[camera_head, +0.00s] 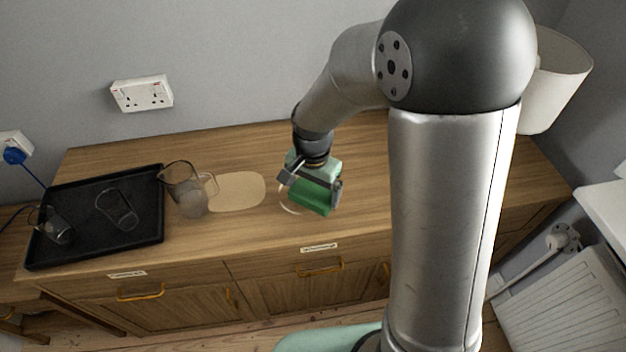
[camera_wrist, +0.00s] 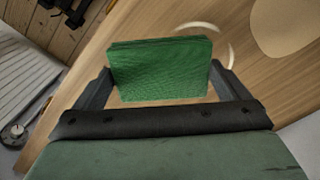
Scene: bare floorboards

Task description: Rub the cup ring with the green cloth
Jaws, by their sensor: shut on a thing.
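My gripper (camera_head: 311,185) is shut on the folded green cloth (camera_head: 312,197), over the wooden sideboard top. In the wrist view the cloth (camera_wrist: 160,68) sits between the two dark fingers of my gripper (camera_wrist: 155,88). The cup ring (camera_head: 287,206) is a pale curved mark on the wood, partly hidden behind the cloth in the head view. In the wrist view the ring (camera_wrist: 222,40) shows as an arc just beyond the cloth's upper right edge. I cannot tell whether the cloth touches the wood.
A pale oval patch (camera_head: 237,191) lies left of the ring, with a glass jug (camera_head: 186,190) at its left edge. A black tray (camera_head: 94,244) holding glassware stands farther left. A white lampshade-like object (camera_head: 556,80) is at the right. The wood behind the ring is clear.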

